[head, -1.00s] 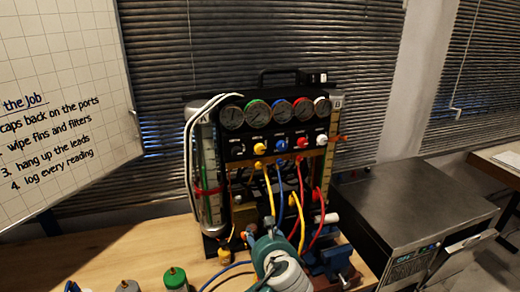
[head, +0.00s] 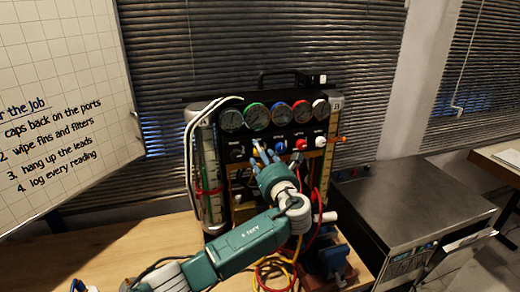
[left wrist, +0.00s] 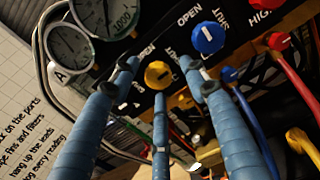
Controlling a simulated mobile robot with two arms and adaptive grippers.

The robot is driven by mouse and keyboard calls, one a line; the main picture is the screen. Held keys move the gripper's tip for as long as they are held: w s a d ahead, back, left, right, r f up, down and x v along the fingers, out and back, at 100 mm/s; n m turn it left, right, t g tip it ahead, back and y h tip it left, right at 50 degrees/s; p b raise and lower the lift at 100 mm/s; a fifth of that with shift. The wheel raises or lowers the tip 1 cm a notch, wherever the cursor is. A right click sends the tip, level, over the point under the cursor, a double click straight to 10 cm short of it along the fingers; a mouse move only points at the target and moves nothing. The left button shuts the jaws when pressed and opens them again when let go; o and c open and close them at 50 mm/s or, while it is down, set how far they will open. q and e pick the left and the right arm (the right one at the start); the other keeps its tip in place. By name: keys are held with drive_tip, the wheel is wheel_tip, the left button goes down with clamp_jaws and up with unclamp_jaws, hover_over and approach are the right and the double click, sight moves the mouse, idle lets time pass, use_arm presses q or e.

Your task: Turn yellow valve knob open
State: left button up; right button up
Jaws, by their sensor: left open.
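The yellow valve knob (left wrist: 158,74) sits on the black panel of the gauge rig (head: 265,118), with lettering partly hidden around it. Its face carries a small pale mark. My left gripper (head: 263,151) is in front of the panel at the yellow knob, and in the head view its fingers largely cover the knob. In the left wrist view its three blue fingers (left wrist: 158,80) are spread around the knob, one on each side and one below. They look open; whether any finger touches the knob I cannot tell.
The blue knob (left wrist: 208,37) is close to the right finger. The red knob (head: 300,144) and white knob (head: 320,141) are farther right. Gauges (head: 257,117) line the panel above. Blue, red and yellow hoses (left wrist: 300,145) hang below. A metal cabinet (head: 400,200) stands to the right.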

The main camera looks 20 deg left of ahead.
use_arm(q)
drive_tip(key=shift+x, duration=0.8)
clamp_jaws()
drive_tip(key=shift+f, duration=0.1)
